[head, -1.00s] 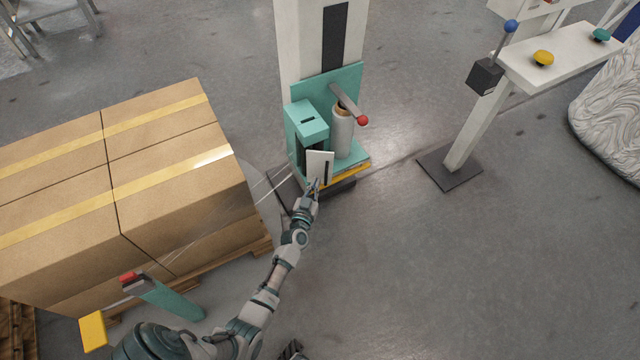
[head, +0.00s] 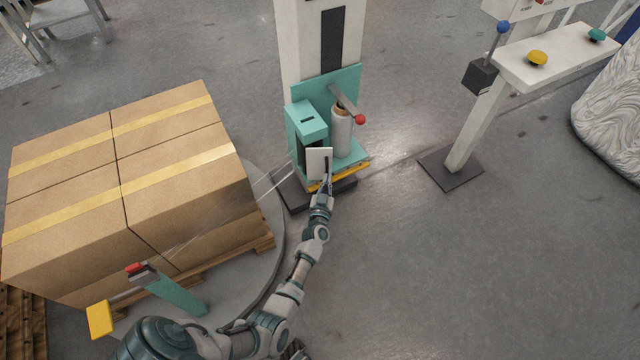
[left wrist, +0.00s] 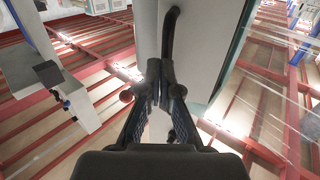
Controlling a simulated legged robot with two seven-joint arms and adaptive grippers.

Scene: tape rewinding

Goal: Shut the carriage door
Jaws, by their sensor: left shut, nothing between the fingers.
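The carriage (head: 306,122) is a teal housing low on the white mast. Its door, a white panel (head: 314,165) with a dark bar handle, stands out from the housing's front, with a dark opening visible behind it. In the left wrist view, the pale door panel (left wrist: 146,30) and its dark handle (left wrist: 169,35) are straight ahead. My left gripper (head: 327,183) is shut and empty, at the door's lower right near the handle. Its fingertips (left wrist: 166,68) show close to the handle's lower end; I cannot tell whether they touch. My right gripper is not seen.
A film roll (head: 341,135) and a red-knobbed lever (head: 359,119) are on the carriage. Boxes (head: 180,150) stand on a pallet and turntable (head: 270,215) at left, with clear film stretched toward the carriage. A control stand (head: 470,135) is at right. Floor between is clear.

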